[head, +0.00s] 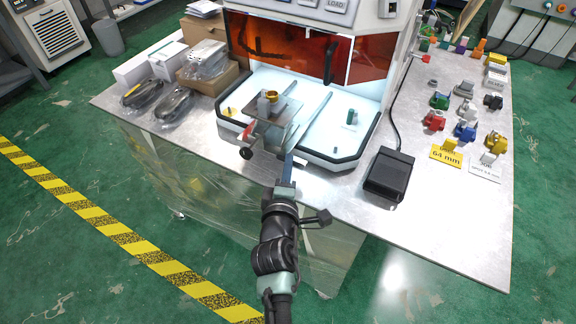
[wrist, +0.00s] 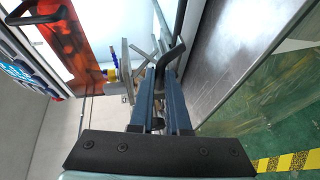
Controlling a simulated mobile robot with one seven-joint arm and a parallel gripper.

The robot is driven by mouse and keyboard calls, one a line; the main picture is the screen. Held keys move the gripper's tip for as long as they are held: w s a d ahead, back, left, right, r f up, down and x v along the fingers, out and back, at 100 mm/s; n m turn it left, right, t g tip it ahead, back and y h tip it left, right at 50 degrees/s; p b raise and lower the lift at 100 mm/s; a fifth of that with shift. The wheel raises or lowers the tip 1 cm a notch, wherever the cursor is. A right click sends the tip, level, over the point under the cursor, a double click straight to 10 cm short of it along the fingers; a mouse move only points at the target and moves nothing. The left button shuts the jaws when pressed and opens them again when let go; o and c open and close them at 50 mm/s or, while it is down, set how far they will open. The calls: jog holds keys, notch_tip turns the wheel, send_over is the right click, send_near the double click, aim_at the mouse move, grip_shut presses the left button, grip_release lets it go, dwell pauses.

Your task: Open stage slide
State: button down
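The stage (head: 272,117) is a metal plate on the lit floor of the machine, with a grey fixture and a brass-coloured round part (head: 271,95) on it. My gripper (head: 289,160) is at the front rim, just right of the knob. In the wrist view its two blue fingers (wrist: 158,80) point towards the stage parts, with a narrow gap between them. The fingertips overlap grey metal bars (wrist: 138,55), and contact cannot be told.
The black rim (head: 338,163) borders the machine floor. A black pedal box (head: 389,173) with a cable lies to the right. Coloured parts (head: 465,131) and yellow and white cards stand farther right. Bagged parts (head: 172,103) and boxes are on the left. The orange window (head: 285,46) stands above.

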jog(key=c, duration=0.9)
grip_release()
jog(key=v, duration=1.3)
jog(key=shift+f+p, duration=0.1)
jog(key=shift+p, duration=0.3)
jog(key=shift+d, duration=0.1)
